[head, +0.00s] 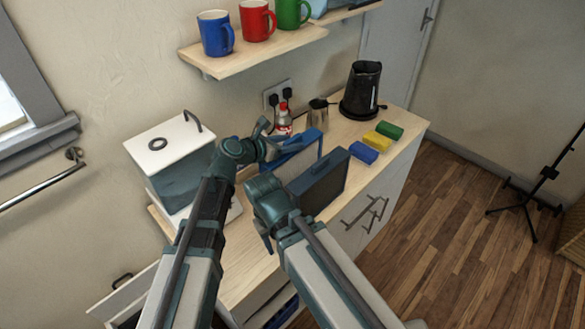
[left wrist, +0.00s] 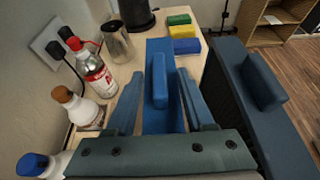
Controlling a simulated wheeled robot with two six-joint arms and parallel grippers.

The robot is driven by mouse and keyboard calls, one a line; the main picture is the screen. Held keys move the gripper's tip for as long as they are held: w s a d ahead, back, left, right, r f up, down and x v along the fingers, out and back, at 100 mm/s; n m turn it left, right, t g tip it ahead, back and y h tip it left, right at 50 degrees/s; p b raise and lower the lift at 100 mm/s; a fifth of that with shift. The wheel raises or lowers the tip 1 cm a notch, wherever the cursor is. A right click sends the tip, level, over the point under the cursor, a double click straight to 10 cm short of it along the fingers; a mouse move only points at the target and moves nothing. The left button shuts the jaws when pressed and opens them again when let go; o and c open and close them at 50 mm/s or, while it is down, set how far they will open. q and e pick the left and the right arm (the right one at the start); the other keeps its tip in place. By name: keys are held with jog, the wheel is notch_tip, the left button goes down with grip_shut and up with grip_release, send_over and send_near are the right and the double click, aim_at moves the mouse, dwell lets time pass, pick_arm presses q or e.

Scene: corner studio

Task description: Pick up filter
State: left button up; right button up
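I take the filter (left wrist: 159,88) to be the blue piece with a raised upright bar in the left wrist view; I cannot tell for sure. In the head view, a blue-framed panel with a pale face (head: 300,172) stands on the counter, beside a blue-framed dark panel (head: 326,186). My left gripper (head: 274,138) is at the pale panel's upper left edge. In the left wrist view its fingers (left wrist: 160,98) are apart, one on each side of the blue bar, with gaps visible. My right gripper (head: 265,225) is in front of the panels; its fingertips are mostly hidden.
A white-topped box (head: 165,150) stands left on the counter. A red-capped bottle (head: 284,122), metal jug (head: 318,114) and black kettle (head: 361,90) stand behind. Blue, yellow and green blocks (head: 377,141) lie to the right. A shelf with mugs (head: 255,48) hangs above.

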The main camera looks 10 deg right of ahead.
pick_arm(q)
grip_shut()
dwell(1.2)
